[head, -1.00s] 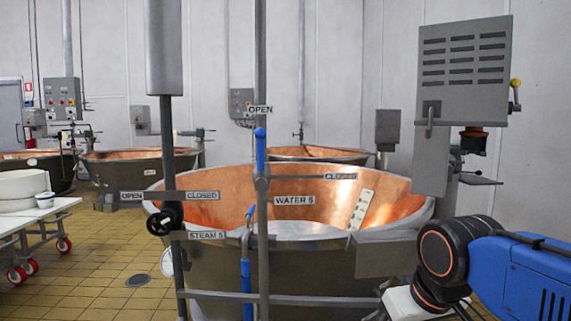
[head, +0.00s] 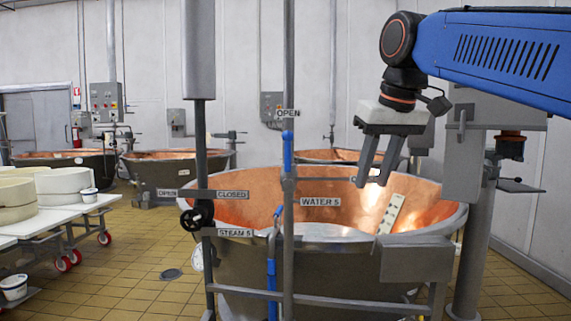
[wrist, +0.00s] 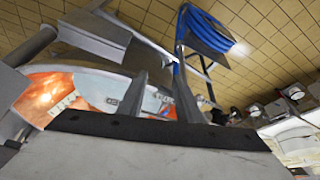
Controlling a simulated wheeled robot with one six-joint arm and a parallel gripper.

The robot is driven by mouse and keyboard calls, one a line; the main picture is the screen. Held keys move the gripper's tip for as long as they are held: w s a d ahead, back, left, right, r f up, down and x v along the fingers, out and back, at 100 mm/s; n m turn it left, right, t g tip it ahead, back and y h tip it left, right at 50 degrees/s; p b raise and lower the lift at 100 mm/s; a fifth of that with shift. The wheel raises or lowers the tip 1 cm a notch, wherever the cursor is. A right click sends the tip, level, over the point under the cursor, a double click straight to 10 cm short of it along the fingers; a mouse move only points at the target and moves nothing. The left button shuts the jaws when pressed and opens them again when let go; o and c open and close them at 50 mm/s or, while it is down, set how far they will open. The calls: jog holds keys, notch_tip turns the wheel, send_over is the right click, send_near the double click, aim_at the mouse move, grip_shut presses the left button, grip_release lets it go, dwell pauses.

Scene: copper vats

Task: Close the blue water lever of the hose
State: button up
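The blue water lever (head: 288,150) stands upright on a grey vertical pipe in the head view. Its upper end is just under the OPEN sign (head: 288,113). The WATER 5 sign (head: 320,202) is below and right of it. My gripper (head: 371,186) is to the right of the lever in the picture, clear of it, above the copper vat. Its two fingers are apart and empty, pointing down. In the wrist view my gripper's fingers (wrist: 160,82) are also apart. A blue hose (wrist: 208,30) hangs coiled at the top there. I cannot make out the lever in the wrist view.
The large copper vat (head: 250,270) stands behind the pipes. A STEAM 5 sign (head: 234,232) and a black handwheel (head: 193,218) are at left. A grey machine column (head: 475,250) stands at right. A white table (head: 70,225) with tubs is at far left.

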jog(key=w+a+r+n, duration=0.1)
jog(key=w+a+r, duration=0.1)
jog(key=a+r, duration=0.25)
jog(key=w+a+r, duration=0.3)
jog(key=r, duration=0.3)
jog(key=n+y, duration=0.1)
jog(key=n, duration=0.1)
send_near(286, 157)
jog(key=x, duration=0.6)
jog(key=w+x, duration=0.1)
jog(key=x, duration=0.5)
jog(key=shift+w, duration=0.15)
grip_shut()
